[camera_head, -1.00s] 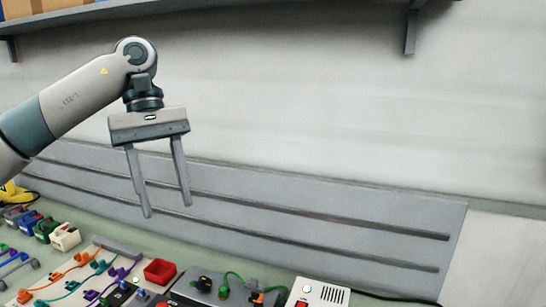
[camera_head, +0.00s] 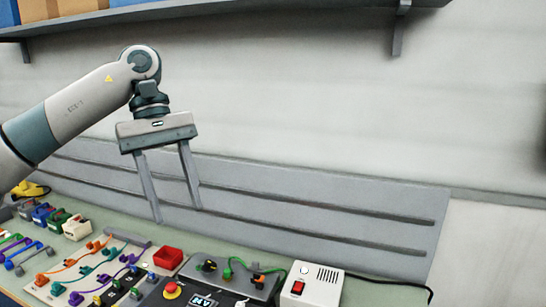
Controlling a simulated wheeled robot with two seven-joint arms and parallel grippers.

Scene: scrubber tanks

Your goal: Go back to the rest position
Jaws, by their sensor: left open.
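My left gripper (camera_head: 177,213) is open and empty in the head view. Its two long grey fingers point down, apart from each other, in front of the grey slotted back panel (camera_head: 330,215). It hangs above the far side of the green bench top (camera_head: 215,243) and appears to touch nothing. My left arm reaches in from the left edge. My right gripper is not in view.
On the bench are a red bin (camera_head: 168,257), a white box with a red switch (camera_head: 313,285), a grey panel with green and orange cables (camera_head: 228,272), and a red button (camera_head: 171,290). Coloured blocks stand at left. A shelf (camera_head: 250,10) with boxes runs above.

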